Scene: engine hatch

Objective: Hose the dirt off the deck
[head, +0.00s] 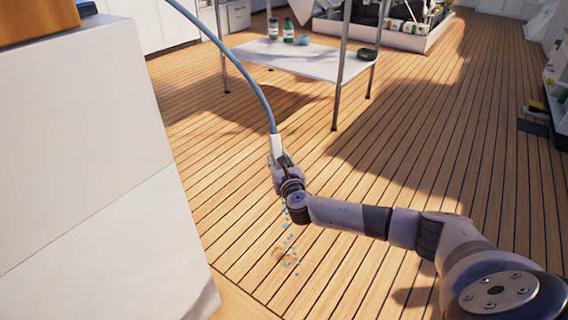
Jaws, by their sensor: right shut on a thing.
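My right gripper (281,160) is shut on the white end of a blue hose (240,68), above the wooden deck (390,150). The hose runs from the gripper up and left out of the top of the head view. Small blue drops (290,262) show below the gripper, over a brownish dirt spot (278,254) on the deck. The gripper's fingers are partly hidden by its own wrist. My left gripper does not show.
A white block (90,150) fills the left side. A low table (300,60) with thin metal legs holds several small containers. Small items lie by the right edge (535,127). The deck in the middle and right is clear.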

